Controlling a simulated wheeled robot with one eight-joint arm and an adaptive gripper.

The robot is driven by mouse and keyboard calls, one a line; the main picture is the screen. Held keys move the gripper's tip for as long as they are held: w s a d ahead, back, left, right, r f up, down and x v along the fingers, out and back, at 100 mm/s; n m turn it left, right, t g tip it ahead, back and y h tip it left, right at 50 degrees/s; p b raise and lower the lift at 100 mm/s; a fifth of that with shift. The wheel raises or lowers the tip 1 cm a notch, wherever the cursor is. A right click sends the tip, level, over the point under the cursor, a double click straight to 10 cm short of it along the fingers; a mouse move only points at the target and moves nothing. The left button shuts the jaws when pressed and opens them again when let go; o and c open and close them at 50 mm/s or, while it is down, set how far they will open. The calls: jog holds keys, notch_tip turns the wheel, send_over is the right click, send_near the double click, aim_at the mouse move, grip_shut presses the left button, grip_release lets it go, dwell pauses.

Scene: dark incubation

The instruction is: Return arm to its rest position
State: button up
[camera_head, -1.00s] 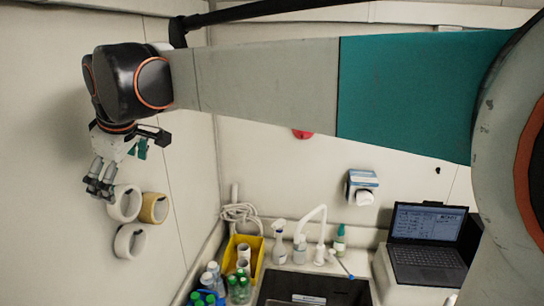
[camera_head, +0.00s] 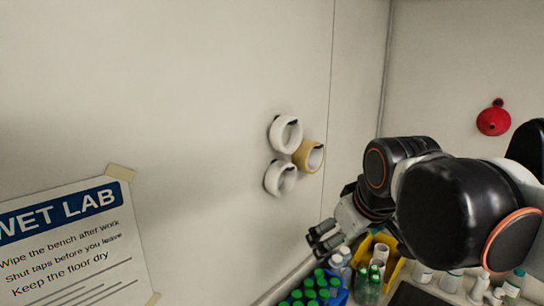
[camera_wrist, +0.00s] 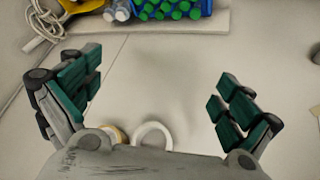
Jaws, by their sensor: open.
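My gripper (camera_head: 325,238) shows right of centre in the head view, low, in front of the bench corner, with my dark arm joints behind it. In the wrist view my gripper (camera_wrist: 160,95) has its two green-padded fingers spread wide apart, with nothing between the pads. It is open and empty. The rest of my arm runs out of the head view at the right edge.
White rings (camera_head: 286,134) and a tan ring (camera_head: 308,156) are on the wall. Below are a blue rack of green-capped bottles (camera_head: 318,288) and a yellow bin (camera_head: 391,268). A red fixture (camera_head: 493,119) and a sign (camera_head: 75,240) are on walls.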

jog(key=s+d+f+m+b, duration=0.1)
jog(key=s+f+b, duration=0.2)
jog(key=f, duration=0.6)
jog(key=s+d+f+m+b, duration=0.2)
jog(key=s+f+b, duration=0.2)
jog(key=f, duration=0.5)
jog(key=s+d+f+m+b, duration=0.1)
jog(key=s+f+b, duration=0.3)
jog(key=f+b, duration=0.3)
notch_tip(320, 180, down, 2)
jog(key=shift+s+d+m+t+h, duration=0.15)
jog(key=shift+d+m+t+h, duration=0.15)
jog(key=shift+d, duration=0.05)
